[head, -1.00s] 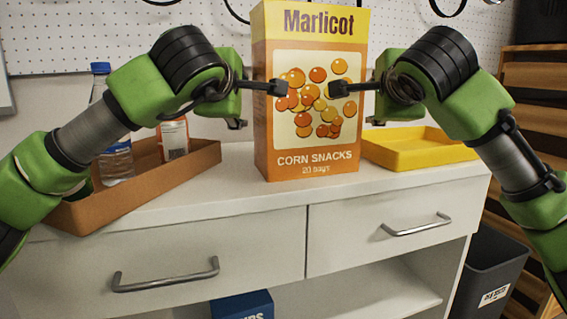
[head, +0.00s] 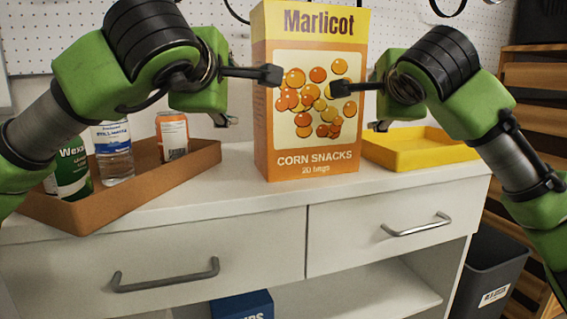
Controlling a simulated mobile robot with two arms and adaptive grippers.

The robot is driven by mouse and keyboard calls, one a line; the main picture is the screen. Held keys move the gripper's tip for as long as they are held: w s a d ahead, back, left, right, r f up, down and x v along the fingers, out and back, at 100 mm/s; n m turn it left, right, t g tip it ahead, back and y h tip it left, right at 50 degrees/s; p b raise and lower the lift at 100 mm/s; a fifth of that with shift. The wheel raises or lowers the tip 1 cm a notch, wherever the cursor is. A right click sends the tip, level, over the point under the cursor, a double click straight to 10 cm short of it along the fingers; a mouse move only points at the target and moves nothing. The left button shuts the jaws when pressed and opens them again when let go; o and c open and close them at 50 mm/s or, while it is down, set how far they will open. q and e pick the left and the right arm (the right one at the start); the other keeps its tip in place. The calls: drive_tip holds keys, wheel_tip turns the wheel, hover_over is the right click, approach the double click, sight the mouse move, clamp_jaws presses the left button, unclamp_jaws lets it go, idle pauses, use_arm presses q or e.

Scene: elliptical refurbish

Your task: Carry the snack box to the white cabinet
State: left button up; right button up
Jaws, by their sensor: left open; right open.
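The snack box (head: 312,168), tall and orange-yellow with "Marlicot" and "Corn Snacks" on its front, stands upright on the white cabinet (head: 250,228) with two drawers. My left gripper (head: 272,75) is in front of the box's left edge, its visible finger pointing right. My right gripper (head: 340,89) is in front of the box's right part, its visible finger pointing left. Both grippers are open and hold nothing. I cannot tell whether either touches the box. Part of the box's front is hidden behind the fingers.
A brown tray (head: 110,213) on the left holds a green bottle (head: 70,172), a water bottle (head: 114,150) and an orange can (head: 173,136). A yellow tray (head: 420,150) lies right of the box. A dark bin (head: 490,270) stands at the right.

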use_arm(q)
drive_tip(key=v, duration=0.4)
drive_tip(key=shift+s, duration=0.25)
use_arm(e)
drive_tip(key=v, duration=1.2)
